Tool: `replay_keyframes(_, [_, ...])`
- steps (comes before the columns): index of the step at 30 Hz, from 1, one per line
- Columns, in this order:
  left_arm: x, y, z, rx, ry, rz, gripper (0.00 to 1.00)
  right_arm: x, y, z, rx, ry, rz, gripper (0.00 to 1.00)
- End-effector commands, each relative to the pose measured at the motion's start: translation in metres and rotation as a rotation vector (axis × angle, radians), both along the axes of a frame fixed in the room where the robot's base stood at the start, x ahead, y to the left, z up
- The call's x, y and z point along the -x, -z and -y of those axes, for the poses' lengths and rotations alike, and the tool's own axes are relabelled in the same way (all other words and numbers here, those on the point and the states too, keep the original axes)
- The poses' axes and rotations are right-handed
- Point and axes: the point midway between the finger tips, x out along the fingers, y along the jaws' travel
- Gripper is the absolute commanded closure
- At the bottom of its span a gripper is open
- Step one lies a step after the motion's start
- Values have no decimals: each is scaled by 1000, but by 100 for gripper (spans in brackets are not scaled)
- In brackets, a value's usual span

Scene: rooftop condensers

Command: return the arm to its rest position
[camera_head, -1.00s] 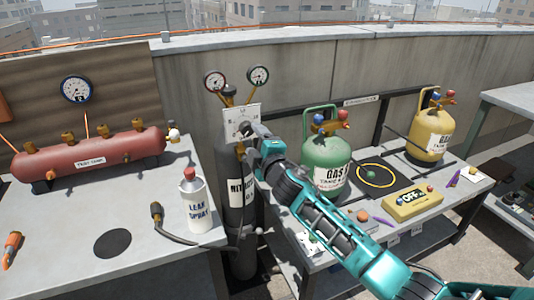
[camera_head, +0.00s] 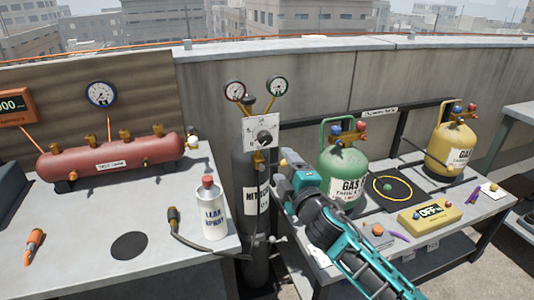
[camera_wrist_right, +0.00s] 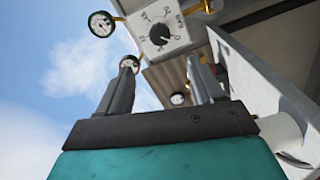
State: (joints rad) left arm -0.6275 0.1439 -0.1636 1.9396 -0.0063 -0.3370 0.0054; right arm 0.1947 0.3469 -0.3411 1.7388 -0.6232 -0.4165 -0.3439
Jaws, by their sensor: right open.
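My right arm comes in from the lower right in the head view. My left gripper is not in view.
The left bench holds a red test tank (camera_head: 110,155), a leak spray bottle (camera_head: 212,210) and a hose nozzle (camera_head: 173,222). A wall (camera_head: 340,75) runs behind.

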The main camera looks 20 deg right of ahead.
Motion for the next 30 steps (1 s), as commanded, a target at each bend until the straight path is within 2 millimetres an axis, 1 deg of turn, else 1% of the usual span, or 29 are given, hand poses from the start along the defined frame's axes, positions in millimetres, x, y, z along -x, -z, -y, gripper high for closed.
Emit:
replay_keyframes(2, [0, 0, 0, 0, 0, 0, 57, 0, 1, 0, -2, 0, -1, 33])
replay_keyframes(4, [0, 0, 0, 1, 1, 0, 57, 4, 7, -1, -21, -3, -16, 33])
replay_keyframes(5, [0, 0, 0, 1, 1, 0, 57, 7, 13, -2, -40, -5, -29, 33])
replay_keyframes(8, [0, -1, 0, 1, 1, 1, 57, 29, 45, -8, -153, -13, -106, 33])
replay_keyframes(9, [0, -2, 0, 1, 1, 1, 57, 42, 63, -11, -218, -14, -149, 33])
replay_keyframes(11, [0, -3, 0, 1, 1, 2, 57, 67, 92, -16, -337, -10, -224, 33])
replay_keyframes(12, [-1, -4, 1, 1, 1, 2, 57, 85, 111, -19, -424, 0, -277, 33])
replay_keyframes(14, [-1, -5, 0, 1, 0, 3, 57, 114, 137, -24, -555, 20, -353, 33])
replay_keyframes(15, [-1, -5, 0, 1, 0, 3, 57, 134, 152, -26, -640, 38, -399, 33])
replay_keyframes(17, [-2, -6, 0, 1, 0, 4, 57, 164, 173, -30, -763, 72, -465, 33])
replay_keyframes(18, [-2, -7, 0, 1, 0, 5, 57, 183, 184, -32, -840, 97, -503, 33])
replay_keyframes(19, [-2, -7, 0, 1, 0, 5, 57, 196, 191, -33, -892, 117, -530, 33])
replay_keyframes(21, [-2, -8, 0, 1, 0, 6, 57, 223, 204, -35, -998, 161, -579, 33])
replay_keyframes(24, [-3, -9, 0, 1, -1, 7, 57, 252, 216, -36, -1108, 213, -626, 33])
replay_keyframes(27, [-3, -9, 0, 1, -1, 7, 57, 267, 221, -37, -1169, 245, -648, 33])
replay_keyframes(30, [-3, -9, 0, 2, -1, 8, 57, 272, 223, -37, -1190, 255, -655, 33])
